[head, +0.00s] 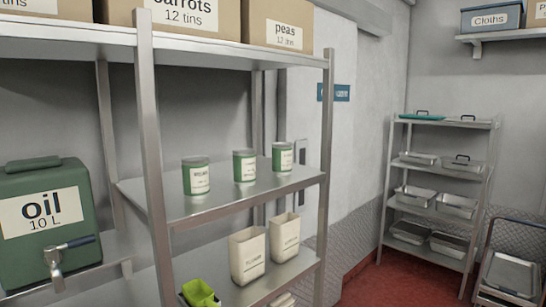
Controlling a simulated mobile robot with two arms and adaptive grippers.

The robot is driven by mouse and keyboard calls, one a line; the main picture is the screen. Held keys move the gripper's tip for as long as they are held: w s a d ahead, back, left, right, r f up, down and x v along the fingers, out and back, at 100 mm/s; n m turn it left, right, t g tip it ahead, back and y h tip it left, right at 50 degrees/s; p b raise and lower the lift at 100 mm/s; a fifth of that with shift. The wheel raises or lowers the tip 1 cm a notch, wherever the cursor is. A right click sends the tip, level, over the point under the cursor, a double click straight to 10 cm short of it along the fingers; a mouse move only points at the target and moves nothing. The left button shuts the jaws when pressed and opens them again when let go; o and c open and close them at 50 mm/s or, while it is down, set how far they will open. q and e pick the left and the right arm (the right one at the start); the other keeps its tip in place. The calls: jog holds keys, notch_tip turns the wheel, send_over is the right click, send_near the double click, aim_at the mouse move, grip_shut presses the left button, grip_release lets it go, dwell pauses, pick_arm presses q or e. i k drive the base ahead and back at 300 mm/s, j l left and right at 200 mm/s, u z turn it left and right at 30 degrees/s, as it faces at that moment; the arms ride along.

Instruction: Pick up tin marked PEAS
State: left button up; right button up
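Three green tins with white labels stand upright in a row on the middle shelf (225,200) of the metal rack: a left tin (196,176), a middle tin (244,166) and a right tin (283,158). They stand apart from each other. Their label print is too small and blurred to read, so I cannot tell which is marked PEAS. A cardboard box marked "peas 12 tins" (284,25) sits on the shelf above. Neither of my grippers is in view.
Rack posts stand at the shelf's front left (153,150) and right (326,170). A green oil container (45,225) with a tap is at left. Two cream bags (247,256) and a lime scoop (199,293) are below. A tray rack (440,190) stands at right.

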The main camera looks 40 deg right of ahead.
aim_at(196, 169)
jog(key=l+u, duration=0.1)
jog(key=l, duration=1.85)
jog(key=k+l+u, duration=0.15)
jog(key=l, duration=0.8)
